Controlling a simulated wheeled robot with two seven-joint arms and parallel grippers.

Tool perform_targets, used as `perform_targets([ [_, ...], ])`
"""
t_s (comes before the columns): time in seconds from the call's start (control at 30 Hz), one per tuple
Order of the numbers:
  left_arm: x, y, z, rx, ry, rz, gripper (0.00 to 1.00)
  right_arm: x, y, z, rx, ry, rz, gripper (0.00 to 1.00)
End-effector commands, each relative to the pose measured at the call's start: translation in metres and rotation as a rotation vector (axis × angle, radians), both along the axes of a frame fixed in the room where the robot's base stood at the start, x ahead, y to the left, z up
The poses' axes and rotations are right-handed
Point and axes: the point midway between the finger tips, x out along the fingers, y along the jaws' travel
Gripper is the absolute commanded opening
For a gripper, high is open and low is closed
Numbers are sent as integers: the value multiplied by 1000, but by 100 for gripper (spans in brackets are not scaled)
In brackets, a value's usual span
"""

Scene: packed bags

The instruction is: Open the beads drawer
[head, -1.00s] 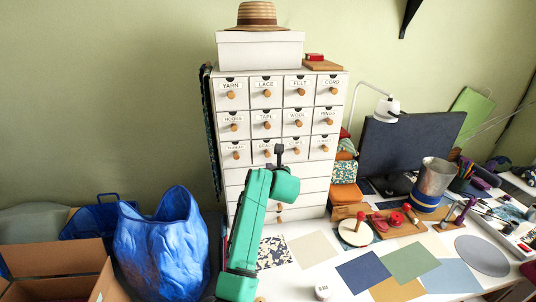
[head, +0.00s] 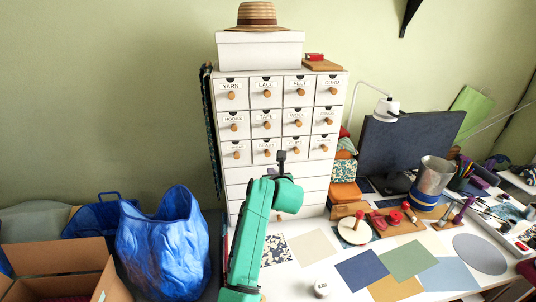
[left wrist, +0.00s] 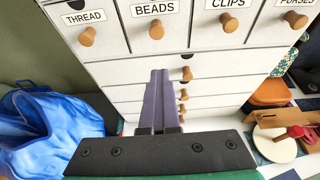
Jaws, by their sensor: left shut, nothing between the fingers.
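The white drawer cabinet (head: 222,188) has rows of small labelled drawers with round wooden knobs. The BEADS drawer (left wrist: 138,33) is in the lowest row of small drawers, second from the left, between THREAD and CLIPS. It is closed, and its wooden knob (left wrist: 155,30) is uncovered. It also shows in the head view (head: 257,145), where its label is small. My left gripper (left wrist: 159,73) is shut and empty, in front of the cabinet. In the left wrist view its fingertips appear below the BEADS knob, apart from it. My right gripper is out of view.
A blue bag (head: 165,240) and an open cardboard box (head: 65,258) stand left of the cabinet. Wide drawers lie below the small ones. The white desk at right holds colored sheets (head: 410,258), a round white stand (head: 355,231) and a monitor (head: 405,145).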

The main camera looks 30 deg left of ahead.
Motion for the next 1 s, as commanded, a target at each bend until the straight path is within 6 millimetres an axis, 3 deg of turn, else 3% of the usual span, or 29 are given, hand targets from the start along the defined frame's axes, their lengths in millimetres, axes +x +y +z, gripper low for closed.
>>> perform_targets([
  [1.0,-27,-20,0,-1,2,0,0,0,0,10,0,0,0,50],
])
